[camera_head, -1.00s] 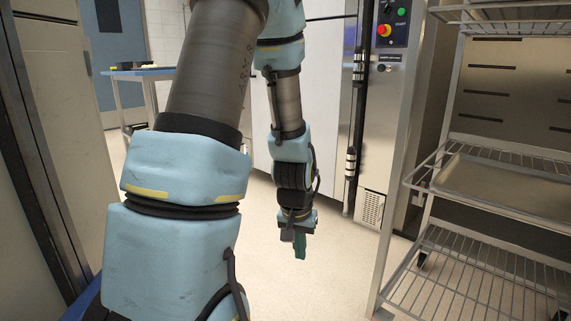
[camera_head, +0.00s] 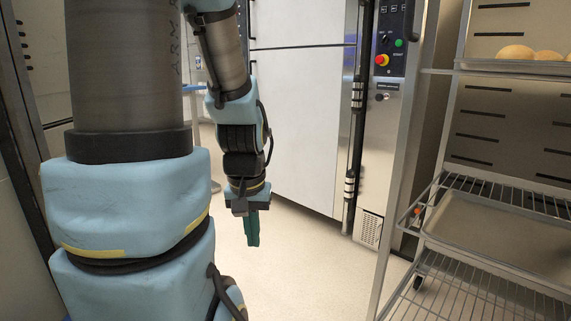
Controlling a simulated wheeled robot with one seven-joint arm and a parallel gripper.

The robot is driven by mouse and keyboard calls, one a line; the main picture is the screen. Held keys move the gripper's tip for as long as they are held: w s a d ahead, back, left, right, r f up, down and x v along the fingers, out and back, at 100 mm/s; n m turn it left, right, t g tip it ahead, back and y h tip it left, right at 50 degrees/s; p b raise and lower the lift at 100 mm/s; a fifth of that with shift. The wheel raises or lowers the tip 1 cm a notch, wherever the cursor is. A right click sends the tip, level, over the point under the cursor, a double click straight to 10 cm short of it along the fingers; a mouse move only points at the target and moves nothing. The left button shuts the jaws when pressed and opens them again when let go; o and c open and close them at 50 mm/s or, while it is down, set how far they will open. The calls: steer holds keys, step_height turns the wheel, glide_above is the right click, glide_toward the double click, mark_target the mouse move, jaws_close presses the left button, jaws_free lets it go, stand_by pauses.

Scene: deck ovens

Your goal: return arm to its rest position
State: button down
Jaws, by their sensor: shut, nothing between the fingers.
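My arm, light blue and grey, fills the left half of the head view. Its forearm hangs down in the middle. My gripper (camera_head: 251,228) is at its lower end, pointing down, with green fingers close together and nothing between them. It hangs in free air over the pale floor, apart from the oven and the rack.
A metal rack (camera_head: 447,170) stands at the right, with bread (camera_head: 516,52) on an upper tray and an empty-looking tray (camera_head: 500,235) lower down. Behind my gripper is a deck oven with white doors (camera_head: 300,120) and a control panel (camera_head: 392,40). The floor (camera_head: 300,270) between is clear.

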step_height(320, 180, up, 26)
steer(key=p, duration=2.4)
steer(key=shift+r, duration=0.15)
